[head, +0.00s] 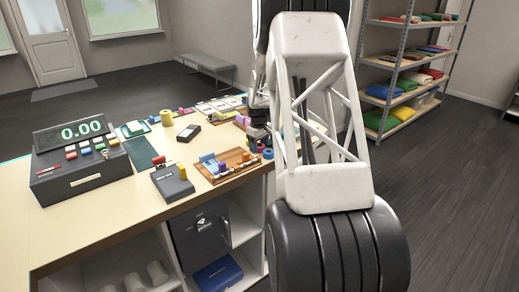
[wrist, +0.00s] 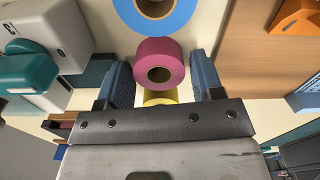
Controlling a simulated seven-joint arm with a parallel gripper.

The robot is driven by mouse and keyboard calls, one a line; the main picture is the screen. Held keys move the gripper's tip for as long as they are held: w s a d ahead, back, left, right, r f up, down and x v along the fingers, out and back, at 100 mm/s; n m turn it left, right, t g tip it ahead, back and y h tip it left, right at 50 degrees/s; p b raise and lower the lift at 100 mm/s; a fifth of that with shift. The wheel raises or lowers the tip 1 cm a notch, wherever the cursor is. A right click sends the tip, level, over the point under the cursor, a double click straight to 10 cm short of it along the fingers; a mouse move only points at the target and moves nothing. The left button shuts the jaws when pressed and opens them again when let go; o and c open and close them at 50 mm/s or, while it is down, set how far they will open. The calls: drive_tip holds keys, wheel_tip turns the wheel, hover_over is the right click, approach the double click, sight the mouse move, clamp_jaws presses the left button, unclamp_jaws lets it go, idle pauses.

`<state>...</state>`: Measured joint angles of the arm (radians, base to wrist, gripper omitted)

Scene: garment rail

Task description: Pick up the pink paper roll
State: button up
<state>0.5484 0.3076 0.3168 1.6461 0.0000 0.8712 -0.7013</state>
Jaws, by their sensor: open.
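The pink paper roll (wrist: 157,50) shows in the wrist view near the middle, its round end with a dark core hole facing the camera. My gripper (wrist: 160,64) is open, with one blue-grey finger on each side of the pink roll. Gaps show between the fingers and the roll; the left gap is wider-looking than the right is hard to tell. In the head view my arm covers most of the gripper, and I cannot clearly make out the pink roll there.
In the wrist view a blue roll (wrist: 155,30) is just above the pink roll, and a yellow roll (wrist: 160,95) is just below, partly hidden by my gripper. The counter (head: 110,215) holds a cash register (head: 80,178) and a wooden tray (head: 241,173). Shelves (head: 408,65) stand behind.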

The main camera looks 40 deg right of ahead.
sight(259, 145)
idle(0.5)
drive_tip(key=c, duration=0.7)
drive_tip(key=shift+o, duration=0.2)
drive_tip(key=shift+r, duration=0.15)
drive_tip(key=shift+r, duration=0.6)
wheel_tip(259, 145, up, 2)
drive_tip(key=shift+r, duration=0.1)
drive_tip(key=s+a+r, duration=0.1)
drive_tip(key=s+a, duration=0.7)
drive_tip(key=s, duration=0.5)
drive_tip(key=shift+s+r, duration=0.15)
drive_tip(key=shift+s, duration=0.25)
